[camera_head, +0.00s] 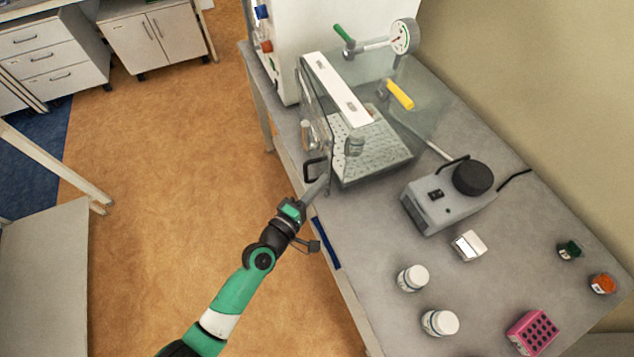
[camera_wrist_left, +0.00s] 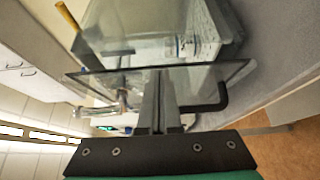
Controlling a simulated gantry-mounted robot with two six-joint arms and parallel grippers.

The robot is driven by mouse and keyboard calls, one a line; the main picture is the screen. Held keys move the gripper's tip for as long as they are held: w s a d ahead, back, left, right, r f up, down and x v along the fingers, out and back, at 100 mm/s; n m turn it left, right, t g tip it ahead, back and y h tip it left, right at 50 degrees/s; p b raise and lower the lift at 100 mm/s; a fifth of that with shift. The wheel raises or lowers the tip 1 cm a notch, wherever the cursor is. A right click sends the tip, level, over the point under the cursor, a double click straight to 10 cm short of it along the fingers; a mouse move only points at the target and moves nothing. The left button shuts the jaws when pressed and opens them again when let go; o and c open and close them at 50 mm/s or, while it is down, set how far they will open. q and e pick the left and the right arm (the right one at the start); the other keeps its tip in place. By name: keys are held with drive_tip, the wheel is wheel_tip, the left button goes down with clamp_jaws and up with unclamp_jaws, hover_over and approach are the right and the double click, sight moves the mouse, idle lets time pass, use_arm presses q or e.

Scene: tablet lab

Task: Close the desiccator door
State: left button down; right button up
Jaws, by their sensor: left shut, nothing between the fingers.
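The desiccator is a clear box with a white top strip (camera_head: 337,88) and a perforated shelf, standing on the grey bench. Its glass door (camera_head: 318,105) is on the side facing the aisle, with a black handle (camera_head: 310,169). In the wrist view the door pane (camera_wrist_left: 105,84) crosses in front of the box, and the handle (camera_wrist_left: 217,98) is right of the fingers. The door seems to stand slightly off the box; the exact gap is unclear. My left gripper (camera_head: 323,182) is shut and empty, beside the handle at the door; contact cannot be told. My right gripper is not in view.
A grey device with a black round top (camera_head: 440,203), a small white box (camera_head: 468,245), two white jars (camera_head: 412,278), and a pink rack (camera_head: 533,332) stand on the bench to the right. A gauge (camera_head: 403,37) rises behind the desiccator. The floor aisle left is clear.

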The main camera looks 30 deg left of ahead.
use_arm(q)
drive_tip(key=shift+w+d+r+n+y+p, duration=0.1)
drive_tip(key=shift+w+d+n+y+p, duration=0.1)
drive_tip(key=shift+w+d+y+p, duration=0.35)
drive_tip(key=shift+w+d+r+n+y+p, duration=0.1)
drive_tip(key=shift+w+d+n+y+p, duration=0.15)
drive_tip(key=shift+d+p, duration=0.5)
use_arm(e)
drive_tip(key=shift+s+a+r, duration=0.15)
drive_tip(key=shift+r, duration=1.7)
use_arm(q)
drive_tip(key=shift+a, duration=0.2)
drive_tip(key=s+d+p, duration=0.4)
drive_tip(key=s+d, duration=0.2)
drive_tip(key=d, duration=0.1)
drive_tip(key=shift+s, duration=0.2)
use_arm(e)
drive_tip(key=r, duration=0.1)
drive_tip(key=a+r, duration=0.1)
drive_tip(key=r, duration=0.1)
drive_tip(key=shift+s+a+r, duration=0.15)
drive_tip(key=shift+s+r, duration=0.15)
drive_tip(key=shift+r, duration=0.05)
use_arm(q)
drive_tip(key=shift+d+f, duration=0.1)
